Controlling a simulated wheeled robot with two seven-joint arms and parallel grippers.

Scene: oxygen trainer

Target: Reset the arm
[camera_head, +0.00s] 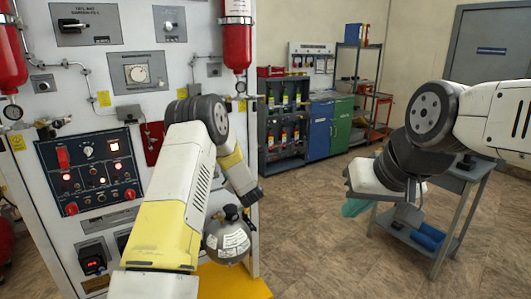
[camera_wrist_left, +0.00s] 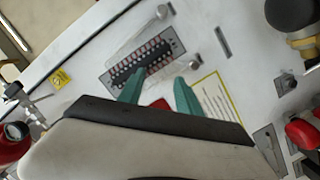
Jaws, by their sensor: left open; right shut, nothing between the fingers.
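My left arm reaches forward in the middle of the head view, close to the white trainer panel (camera_head: 100,115); its fingers cannot be made out there. In the left wrist view my left gripper (camera_wrist_left: 158,92) shows two green fingers spread apart with nothing between them. They point at the white panel face, just below a dark terminal strip (camera_wrist_left: 146,62). My right arm comes in from the right of the head view, and my right gripper (camera_head: 354,208) hangs over open floor, beside a small grey table. Its green fingers are shut, with nothing seen in them, and partly hidden by the wrist.
A grey gas cylinder (camera_head: 228,240) stands beside the panel on a yellow base (camera_head: 235,282). Red cylinders (camera_head: 236,45) hang on the panel. The grey table (camera_head: 465,178) holds blue rolls (camera_head: 428,236) on its lower shelf. Cabinets (camera_head: 322,128) line the back wall. The middle floor is clear.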

